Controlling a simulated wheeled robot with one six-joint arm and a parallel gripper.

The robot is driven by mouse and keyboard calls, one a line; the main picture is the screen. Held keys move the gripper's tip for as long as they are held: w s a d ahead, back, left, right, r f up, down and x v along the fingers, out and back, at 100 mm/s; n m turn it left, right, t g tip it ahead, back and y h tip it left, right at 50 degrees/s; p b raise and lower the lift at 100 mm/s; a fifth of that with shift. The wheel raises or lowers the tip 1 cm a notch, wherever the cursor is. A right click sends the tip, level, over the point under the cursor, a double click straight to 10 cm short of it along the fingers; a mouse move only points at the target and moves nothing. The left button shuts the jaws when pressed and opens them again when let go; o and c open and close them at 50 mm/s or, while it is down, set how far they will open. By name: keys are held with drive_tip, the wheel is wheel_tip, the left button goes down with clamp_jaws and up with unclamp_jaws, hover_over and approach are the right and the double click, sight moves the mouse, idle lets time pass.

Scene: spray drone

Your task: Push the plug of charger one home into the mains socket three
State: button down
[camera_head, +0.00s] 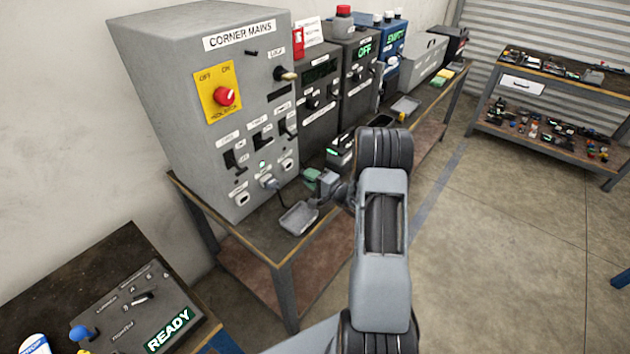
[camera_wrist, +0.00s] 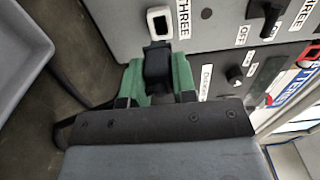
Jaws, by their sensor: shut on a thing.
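The grey Corner Mains cabinet (camera_head: 205,85) stands on the bench, with a row of sockets low on its front. Mains socket three (camera_wrist: 159,22), a white-rimmed opening beside the label THREE, shows in the wrist view; it is the right-hand socket (camera_head: 287,165) in the head view. My gripper (camera_wrist: 157,88) is shut on the black plug (camera_wrist: 157,66), between green pads. The plug points at the socket and its front is close to the rim. The opening still shows, so the plug is outside it; the exact gap is unclear. In the head view my gripper (camera_head: 312,180) is partly hidden.
Another plug with a cable (camera_head: 270,184) sits in the middle socket. A grey tray (camera_head: 298,218) lies on the bench below; it shows at left in the wrist view (camera_wrist: 22,60). A dark panel (camera_wrist: 245,80) stands right beside the cabinet. A dark cable (camera_wrist: 85,101) runs left of my gripper.

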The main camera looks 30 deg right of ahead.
sight(302, 171)
drive_tip(key=shift+x, duration=1.95)
drive_tip(key=shift+b+x, duration=0.5)
drive_tip(key=shift+x, duration=0.9)
idle(0.3)
drive_tip(key=c, duration=0.8)
unclamp_jaws()
drive_tip(key=shift+c, duration=0.2)
drive_tip(key=shift+s, duration=0.1)
drive_tip(key=b+v, duration=0.1)
drive_tip(key=v, duration=1.2)
drive_tip(key=shift+s+d, duration=0.15)
drive_tip(key=shift+s, duration=0.2)
